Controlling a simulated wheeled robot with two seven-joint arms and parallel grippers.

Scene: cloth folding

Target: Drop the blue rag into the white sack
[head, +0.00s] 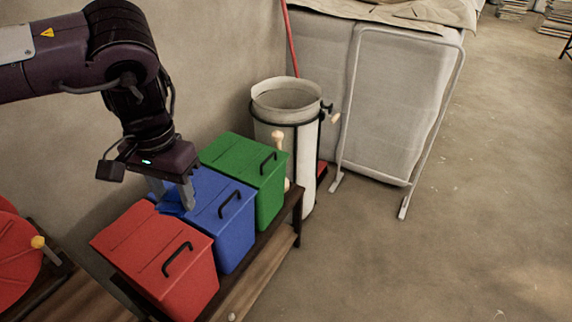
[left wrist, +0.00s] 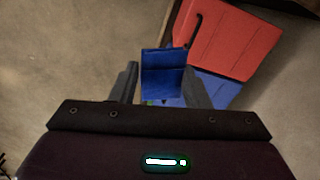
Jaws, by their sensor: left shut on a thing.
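My left gripper (head: 173,200) hangs over the back of the blue bin, between the red and green bins. It is shut on the blue rag (head: 170,207), which shows as a small blue patch at the fingers. In the left wrist view the rag (left wrist: 163,75) sits between the two fingers of the gripper (left wrist: 165,88). The white sack (head: 285,105) stands open-topped in a black ring frame, behind and right of the green bin. The inside bottom of the sack is hidden. My right gripper is not in view.
Lidded red (head: 165,262), blue (head: 225,222) and green (head: 248,170) bins stand in a row on a wooden bench (head: 265,270). A large grey wrapped block (head: 390,100) and metal frame stand right of the sack. Open floor lies to the right.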

